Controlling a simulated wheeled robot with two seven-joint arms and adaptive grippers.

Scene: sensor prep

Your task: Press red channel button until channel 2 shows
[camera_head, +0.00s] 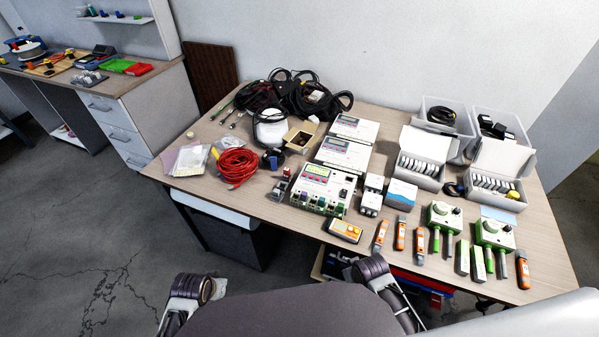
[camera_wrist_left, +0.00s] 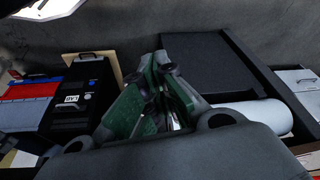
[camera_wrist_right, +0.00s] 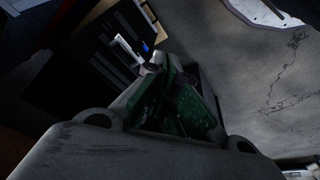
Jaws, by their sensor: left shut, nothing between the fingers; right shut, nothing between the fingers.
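A white data logger box (camera_head: 323,189) with a small green display, red buttons and a row of coloured sockets stands near the front middle of the table in the head view. Its display text is too small to read, so I cannot tell the channel. Two similar white boxes with grey displays, one (camera_head: 344,154) and another (camera_head: 353,129), stand behind it. My left gripper (camera_wrist_left: 163,80) is shut and empty in the left wrist view, facing things below the table. My right gripper (camera_wrist_right: 172,82) is shut and empty in the right wrist view. Both are well away from the logger.
An orange handheld meter (camera_head: 344,230) lies just in front of the logger. A red cable coil (camera_head: 237,166) lies to its left, black cables (camera_head: 300,95) behind. Several orange-and-grey testers and green-white sensors crowd the right. The wooden table (camera_head: 262,206) has a bare front-left strip.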

